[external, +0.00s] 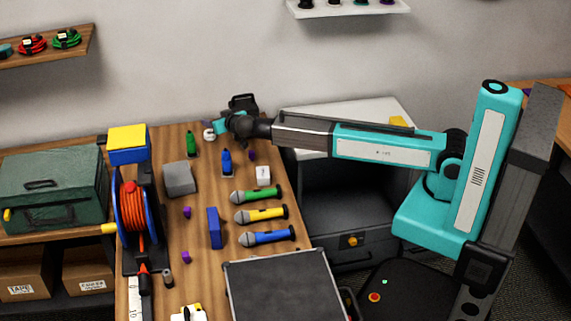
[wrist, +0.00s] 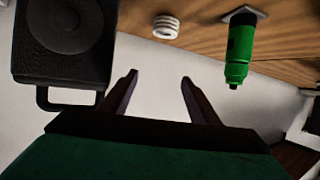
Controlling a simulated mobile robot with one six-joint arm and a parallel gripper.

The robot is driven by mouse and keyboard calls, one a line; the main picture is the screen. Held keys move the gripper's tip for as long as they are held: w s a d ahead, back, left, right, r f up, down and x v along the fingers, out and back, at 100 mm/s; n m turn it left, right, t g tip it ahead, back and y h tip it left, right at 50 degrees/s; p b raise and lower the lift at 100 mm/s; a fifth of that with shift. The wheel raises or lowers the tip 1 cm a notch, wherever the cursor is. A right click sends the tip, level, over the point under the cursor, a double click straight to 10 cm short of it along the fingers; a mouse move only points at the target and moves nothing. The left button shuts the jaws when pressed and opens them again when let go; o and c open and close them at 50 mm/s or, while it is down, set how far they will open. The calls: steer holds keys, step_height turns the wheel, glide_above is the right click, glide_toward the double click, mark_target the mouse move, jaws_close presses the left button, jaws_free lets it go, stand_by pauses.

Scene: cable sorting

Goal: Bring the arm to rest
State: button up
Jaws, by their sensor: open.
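My arm stretches left across the back of the wooden table, and my gripper (external: 221,123) is over the table's far end. In the wrist view my gripper (wrist: 158,80) shows two dark fingers spread apart with nothing between them, only pale wall behind. A green bottle (wrist: 240,48) is to the right of the fingers and apart from them; it also shows in the external view (external: 191,145). A white ribbed object (wrist: 166,26) lies beyond the fingertips. A dark speaker-like box (wrist: 62,38) is at the left of the wrist view, close to the gripper.
Three microphones, green (external: 256,194), yellow (external: 261,214) and blue (external: 268,236), lie on the table (external: 160,205). A blue bottle (external: 227,162), a grey block (external: 180,179) and an orange cable reel (external: 136,212) stand nearby. A dark-topped case (external: 285,285) is at the front.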

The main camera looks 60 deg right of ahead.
steer(key=s+a+r+m+g+h+b, duration=0.15)
steer(key=s+r, duration=0.25)
steer(key=s, duration=0.5)
steer(key=s+d+f+m+g+y+p, duration=0.15)
steer(key=s+f+g, duration=0.25)
steer(key=s, duration=0.6)
steer(key=s+d+f+m+g+y+p, duration=0.1)
steer(key=s+d+f+g+p, duration=0.25)
steer(key=s, duration=0.55)
steer(key=s+f+m+g+y+p, duration=0.1)
steer(key=s+f+m+g+y, duration=0.1)
steer(key=s+f+g, duration=0.6)
steer(key=s+d+f+n+b, duration=0.1)
steer(key=s+d+f+n, duration=0.1)
steer(key=s+f, duration=0.6)
steer(key=s+d+f+n+y+b, duration=0.1)
steer(key=s+d+f+n+b, duration=0.1)
steer(key=s+f+n, duration=0.3)
steer(key=s+d+f+n+g+y+b, duration=0.1)
steer(key=s+d+f+n, duration=0.1)
steer(key=s+f, duration=1.1)
step_height(320, 180, down, 9)
steer(key=shift+s+d+r+n, duration=0.1)
steer(key=shift+s+d+n, duration=0.1)
steer(key=shift+d+n, duration=0.35)
